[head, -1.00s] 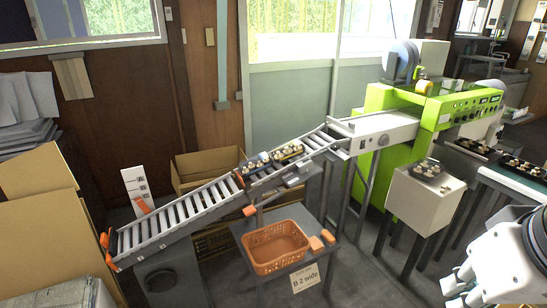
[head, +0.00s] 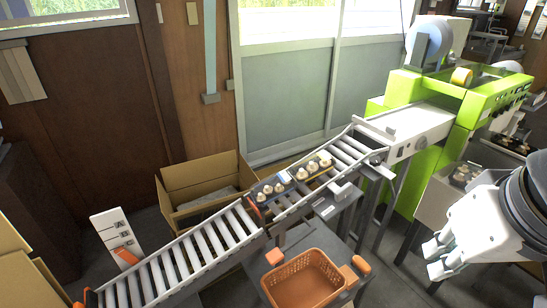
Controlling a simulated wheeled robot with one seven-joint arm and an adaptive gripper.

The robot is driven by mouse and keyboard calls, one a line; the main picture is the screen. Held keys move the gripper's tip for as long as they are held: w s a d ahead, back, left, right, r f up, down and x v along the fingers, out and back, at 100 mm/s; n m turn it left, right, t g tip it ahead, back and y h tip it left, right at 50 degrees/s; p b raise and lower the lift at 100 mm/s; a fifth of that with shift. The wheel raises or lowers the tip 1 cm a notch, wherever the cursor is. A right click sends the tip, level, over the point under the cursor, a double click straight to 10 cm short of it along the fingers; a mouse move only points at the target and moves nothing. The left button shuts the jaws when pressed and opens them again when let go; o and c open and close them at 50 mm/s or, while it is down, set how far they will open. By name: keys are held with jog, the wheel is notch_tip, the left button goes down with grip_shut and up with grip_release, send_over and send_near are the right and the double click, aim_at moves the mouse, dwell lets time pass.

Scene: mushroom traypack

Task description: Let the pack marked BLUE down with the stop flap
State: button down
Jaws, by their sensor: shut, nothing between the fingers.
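Two dark packs of pale mushrooms lie end to end on the sloping roller conveyor (head: 205,247). The lower pack (head: 270,187) sits just above a thin upright orange-edged piece across the rollers, which looks like the stop flap (head: 254,209). The upper pack (head: 313,170) is close behind it. I cannot read a BLUE mark on either. An orange knob (head: 275,257) shows under the conveyor by the flap. My gripper (head: 434,258) is at the right, shut and empty, well away from the packs and flap.
An orange basket (head: 305,283) stands on a low table below the conveyor. An orange block (head: 361,263) is beside it. A green machine (head: 420,88) feeds the conveyor's top. An open carton (head: 205,170) is behind. The lower rollers are clear; a lettered board (head: 115,238) stands beside them.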

jog(key=shift+w, duration=0.1)
jog(key=n+g+h+b, duration=0.25)
jog(key=n+b, duration=0.45)
jog(key=b, duration=0.5)
send_over(272, 256)
jog(key=s+a, duration=0.3)
jog(key=a, duration=0.1)
notch_tip(272, 256, down, 28)
jog(key=shift+w+d+r, duration=0.15)
jog(key=shift+w+r, duration=0.05)
jog(key=shift+w, duration=0.05)
jog(key=b+x, duration=0.2)
jog(key=x, duration=1.2)
